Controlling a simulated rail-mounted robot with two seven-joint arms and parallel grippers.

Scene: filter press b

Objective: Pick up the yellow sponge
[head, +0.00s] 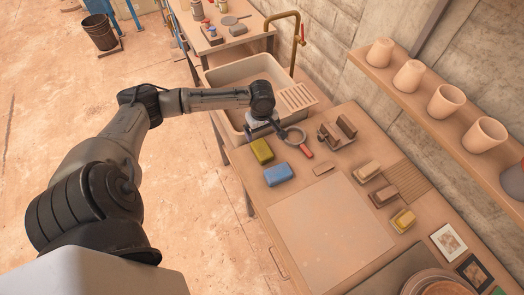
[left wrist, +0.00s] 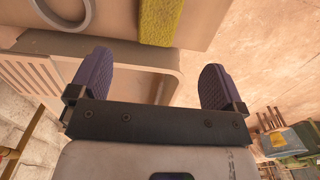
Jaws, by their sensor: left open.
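My left gripper (head: 263,128) is above the table's edge by the sink, just behind the yellow sponge in the head view. In the left wrist view, its two purple fingers (left wrist: 156,72) are spread wide with nothing between them. The yellow sponge (left wrist: 161,20) shows there at the top, beyond the fingers and partly cut off by the frame. The gripper is apart from it. My right gripper is not in view.
A round, red-handled tool (head: 294,135) lies close to the gripper. The sink (head: 222,72) and its brass tap (head: 297,30) are behind. Cups (head: 445,101) line the wall shelf.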

